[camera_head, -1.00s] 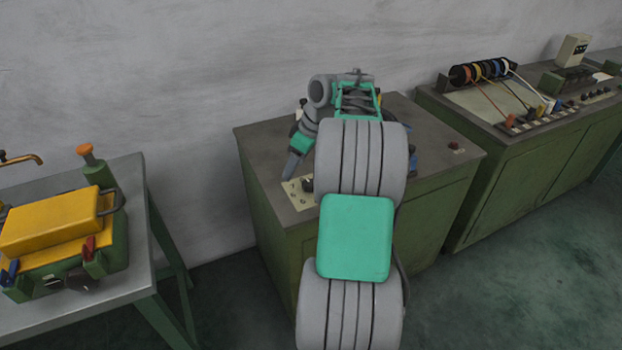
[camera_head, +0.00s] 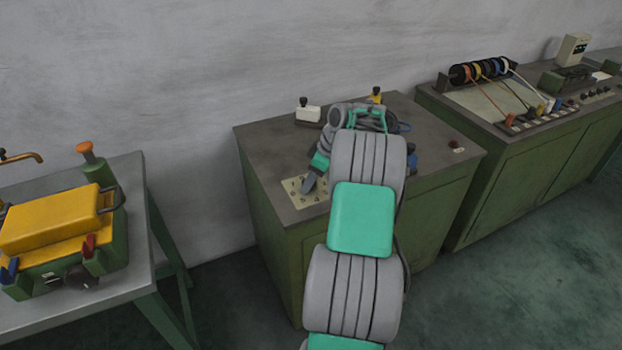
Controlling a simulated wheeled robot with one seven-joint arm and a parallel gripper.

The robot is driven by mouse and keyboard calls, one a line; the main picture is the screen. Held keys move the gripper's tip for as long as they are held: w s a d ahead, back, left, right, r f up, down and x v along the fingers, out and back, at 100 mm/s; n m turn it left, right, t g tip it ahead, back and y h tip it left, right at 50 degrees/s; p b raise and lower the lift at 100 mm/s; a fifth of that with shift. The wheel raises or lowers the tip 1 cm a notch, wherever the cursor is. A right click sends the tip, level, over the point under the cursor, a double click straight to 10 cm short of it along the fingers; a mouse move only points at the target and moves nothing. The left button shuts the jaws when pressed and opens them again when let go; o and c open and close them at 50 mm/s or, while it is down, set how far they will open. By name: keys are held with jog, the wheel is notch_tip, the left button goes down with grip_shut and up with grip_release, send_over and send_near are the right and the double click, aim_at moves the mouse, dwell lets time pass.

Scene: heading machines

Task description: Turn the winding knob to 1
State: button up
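A pale plate with small markings (camera_head: 293,191) lies on the front left of the middle green cabinet's grey top. A dark knob showed at this plate's right side earlier; my gripper now covers that place. The knob's setting is hidden.
A white box with a black knob (camera_head: 308,114) and a yellow part (camera_head: 376,97) stand at the back of the cabinet (camera_head: 270,150). A yellow-and-green machine (camera_head: 60,235) is on the left table. Wire spools (camera_head: 480,71) are on the right cabinet.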

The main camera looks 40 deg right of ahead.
grip_shut()
dwell(0.4)
jog(key=shift+m+b, duration=0.35)
jog(key=shift+m, duration=0.05)
jog(key=m+b, duration=0.1)
jog(key=m+h+b, duration=0.1)
jog(key=m, duration=0.1)
jog(key=shift+a+f+t+h, duration=0.1)
jog(key=shift+a+t+h, duration=0.05)
jog(key=shift+t+h, duration=0.15)
jog(key=shift+m+h+b, duration=0.9)
jog(key=shift+m+b, duration=0.2)
jog(key=shift+m, duration=1.4)
jog(key=shift+o, duration=0.5)
grip_release()
